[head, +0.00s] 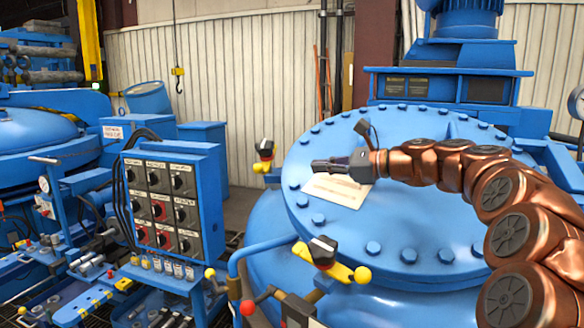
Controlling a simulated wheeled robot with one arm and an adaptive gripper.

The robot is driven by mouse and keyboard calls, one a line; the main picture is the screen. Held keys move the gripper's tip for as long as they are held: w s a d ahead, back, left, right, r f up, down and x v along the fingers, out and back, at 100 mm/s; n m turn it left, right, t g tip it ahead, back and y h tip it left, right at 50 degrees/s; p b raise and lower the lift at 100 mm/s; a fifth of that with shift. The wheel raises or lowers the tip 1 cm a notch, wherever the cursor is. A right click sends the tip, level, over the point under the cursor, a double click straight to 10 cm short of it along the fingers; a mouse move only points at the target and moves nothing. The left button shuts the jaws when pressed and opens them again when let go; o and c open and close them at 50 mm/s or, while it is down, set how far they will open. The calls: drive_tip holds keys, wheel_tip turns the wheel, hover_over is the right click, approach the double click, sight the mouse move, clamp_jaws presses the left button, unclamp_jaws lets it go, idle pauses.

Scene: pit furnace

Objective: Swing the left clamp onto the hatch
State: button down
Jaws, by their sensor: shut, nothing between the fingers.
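The hatch (420,215) is a large round blue lid with bolts around its rim, in the right half of the head view. One clamp (265,158), with a black knob and yellow parts, stands just outside the hatch's left edge, turned off the lid. A second clamp (330,260), with a black handle and a yellow bar with a ball end, is at the front left edge of the hatch. I cannot tell whether it touches the rim. My gripper (318,165) is shut and empty above the left part of the hatch, pointing left, to the right of the first clamp and apart from it.
A pale label plate (338,190) lies on the hatch below my gripper. A blue control box (172,200) with several black and red knobs stands left. A blue motor housing (448,85) stands behind the hatch.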

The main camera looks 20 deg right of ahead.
sight(263, 169)
drive_tip(key=p+x, duration=0.2)
drive_tip(key=x, duration=1.1)
drive_tip(key=shift+w+a+f+p, duration=0.15)
drive_tip(key=shift+a+p, duration=0.1)
drive_tip(key=shift+p, duration=0.15)
